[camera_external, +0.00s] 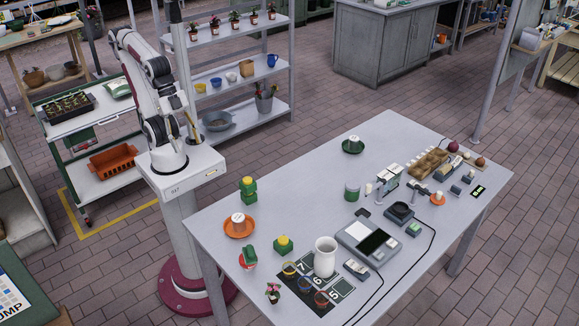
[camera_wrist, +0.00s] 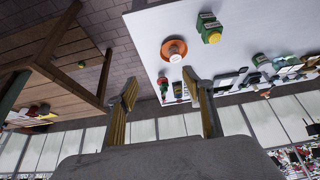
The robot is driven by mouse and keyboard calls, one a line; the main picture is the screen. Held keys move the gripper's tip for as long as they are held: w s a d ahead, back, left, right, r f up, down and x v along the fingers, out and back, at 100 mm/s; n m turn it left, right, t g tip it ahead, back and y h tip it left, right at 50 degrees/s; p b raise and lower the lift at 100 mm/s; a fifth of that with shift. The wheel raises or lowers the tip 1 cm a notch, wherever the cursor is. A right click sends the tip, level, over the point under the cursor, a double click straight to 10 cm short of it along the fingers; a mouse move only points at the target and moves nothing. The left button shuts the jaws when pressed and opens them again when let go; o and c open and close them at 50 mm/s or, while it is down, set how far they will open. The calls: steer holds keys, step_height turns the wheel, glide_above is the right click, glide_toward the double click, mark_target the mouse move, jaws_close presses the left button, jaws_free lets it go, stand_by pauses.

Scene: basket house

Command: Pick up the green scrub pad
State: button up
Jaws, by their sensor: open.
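I cannot tell for certain which thing is the green scrub pad. A green block with a yellow top (camera_external: 248,188) lies near the table's left edge, and a green and yellow block also shows in the wrist view (camera_wrist: 209,28). A second green block with a yellow top (camera_external: 284,245) lies nearer the front. A small flat green piece (camera_external: 413,230) lies right of the scale. My gripper (camera_wrist: 160,88) is open and empty, its two fingers apart. In the external view it is small beside my folded arm, away from the tabletop things.
An orange saucer with a white cup (camera_external: 238,226), a white vase (camera_external: 325,257), numbered mat with pots (camera_external: 311,292) and a scale (camera_external: 366,240) stand on the white table (camera_external: 300,190). A shelf (camera_external: 228,87) stands behind my arm. The table's middle left is clear.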

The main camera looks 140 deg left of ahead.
steer(key=w+d+r+t+h, duration=0.1)
steer(key=w+d+r+t, duration=0.2)
steer(key=w, duration=0.5)
steer(key=w+d+r+h, duration=0.1)
steer(key=w+d+r, duration=0.25)
steer(key=w, duration=0.45)
steer(key=w+d+r+t+h, duration=0.15)
steer(key=w+d, duration=0.25)
steer(key=w, duration=0.5)
steer(key=w+d+n+t+y, duration=0.2)
steer(key=w+n+t+y, duration=0.25)
steer(key=w, duration=1.35)
steer(key=n+g+y, duration=0.7)
steer(key=g+y, duration=0.1)
steer(key=y, duration=0.8)
glide_toward(250, 253)
steer(key=a, duration=0.3)
steer(key=shift+s+d+r, duration=0.1)
steer(key=shift+s+r, duration=0.15)
steer(key=shift+s, duration=0.05)
